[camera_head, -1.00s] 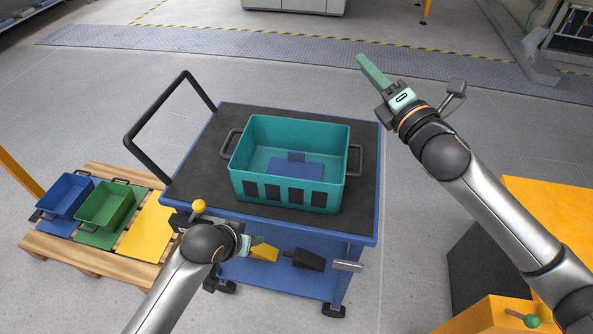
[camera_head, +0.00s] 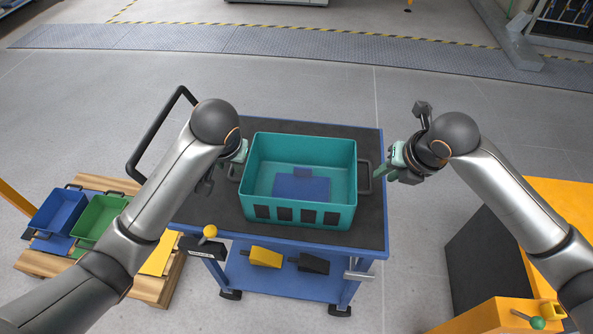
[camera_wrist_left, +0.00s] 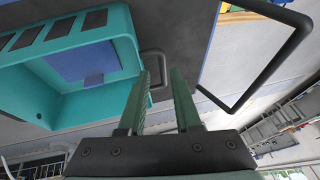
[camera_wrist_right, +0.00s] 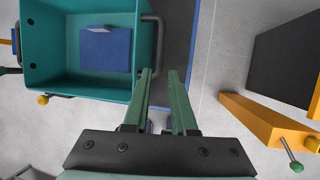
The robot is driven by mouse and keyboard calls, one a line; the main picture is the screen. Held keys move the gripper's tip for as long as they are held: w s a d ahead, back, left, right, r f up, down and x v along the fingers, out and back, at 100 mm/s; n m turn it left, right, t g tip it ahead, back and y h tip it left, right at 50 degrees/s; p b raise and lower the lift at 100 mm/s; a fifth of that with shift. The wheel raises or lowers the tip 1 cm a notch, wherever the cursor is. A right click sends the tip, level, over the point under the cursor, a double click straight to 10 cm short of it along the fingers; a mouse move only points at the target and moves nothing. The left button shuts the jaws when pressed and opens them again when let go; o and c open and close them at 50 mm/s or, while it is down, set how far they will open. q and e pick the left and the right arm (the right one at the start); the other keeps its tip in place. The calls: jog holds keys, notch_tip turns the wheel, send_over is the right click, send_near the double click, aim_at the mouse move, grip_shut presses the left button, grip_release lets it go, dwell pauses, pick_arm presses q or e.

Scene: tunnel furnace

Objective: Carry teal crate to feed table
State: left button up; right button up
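The teal crate (camera_head: 300,212) stands upright on the dark top of the blue cart (camera_head: 370,232), with a blue piece (camera_head: 302,187) on its floor. It has a dark handle at each end. My left gripper (camera_wrist_left: 158,88) is open beside the crate's left-hand handle (camera_wrist_left: 154,68); the handle lies near the fingertips. My right gripper (camera_wrist_right: 160,82) is open beside the right-hand handle (camera_wrist_right: 158,40), which lies just ahead of the fingertips. Neither gripper is closed on a handle. No feed table can be made out for certain.
The cart has a black push bar (camera_head: 140,150) and a yellow-knobbed lever (camera_head: 210,232). A pallet with blue (camera_head: 58,212) and green (camera_head: 98,218) bins is at left. An orange machine (camera_head: 565,200) stands at right. The floor behind the cart is clear.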

aim_at(232, 175)
pick_arm(q)
jog(key=shift+w+a+r, duration=0.15)
jog(key=shift+w+r, duration=0.05)
jog(key=shift+w, duration=0.05)
pick_arm(e)
jog(key=shift+w+r, duration=0.15)
jog(key=shift+w, duration=0.15)
pick_arm(q)
jog(key=shift+s, duration=0.1)
pick_arm(e)
jog(key=shift+s, duration=0.15)
